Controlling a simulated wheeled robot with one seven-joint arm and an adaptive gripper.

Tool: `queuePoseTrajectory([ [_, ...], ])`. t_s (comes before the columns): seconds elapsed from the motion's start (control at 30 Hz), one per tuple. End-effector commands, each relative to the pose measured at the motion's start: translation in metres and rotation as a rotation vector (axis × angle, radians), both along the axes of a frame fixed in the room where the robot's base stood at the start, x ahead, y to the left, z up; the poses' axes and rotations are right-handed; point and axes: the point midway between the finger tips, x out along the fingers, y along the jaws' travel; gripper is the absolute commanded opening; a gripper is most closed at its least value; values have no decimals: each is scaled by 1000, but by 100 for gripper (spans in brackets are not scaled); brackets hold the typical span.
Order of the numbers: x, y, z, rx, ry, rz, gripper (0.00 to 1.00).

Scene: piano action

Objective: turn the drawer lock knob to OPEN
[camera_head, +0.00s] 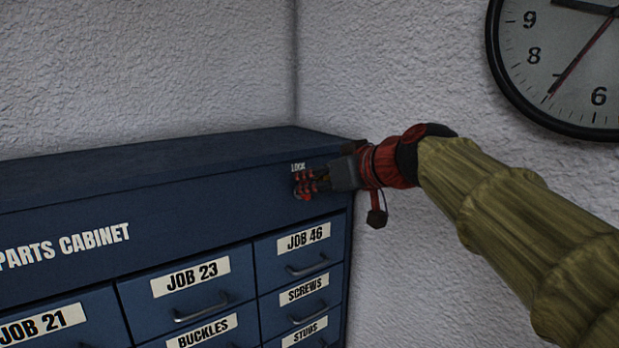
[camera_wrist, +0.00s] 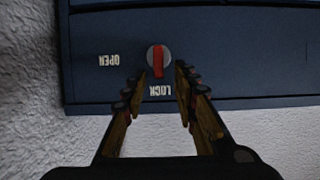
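The lock knob (camera_wrist: 157,60) is a red bar on a grey round base, on the dark blue face of the parts cabinet (camera_head: 180,195). In the wrist view its bar lies in line with the LOCK label (camera_wrist: 160,90), and the OPEN label (camera_wrist: 109,60) is to its left; both labels appear upside down. My gripper (camera_wrist: 158,72) is open, with its two fingertips on either side of the knob's lower part. I cannot tell whether they touch it.
Labelled drawers with handles, such as JOB 23 (camera_head: 190,290) and JOB 46 (camera_head: 302,250), sit below the knob. A textured white wall (camera_head: 400,60) stands behind, with a round clock (camera_head: 570,60) at upper right. The cabinet top (camera_head: 180,155) is clear.

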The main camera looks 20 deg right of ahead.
Motion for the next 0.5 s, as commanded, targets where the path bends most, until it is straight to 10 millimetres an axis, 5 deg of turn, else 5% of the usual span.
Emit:
queuePoseTrajectory([
  [0.5,15,5,-8,1,1,0,27],
])
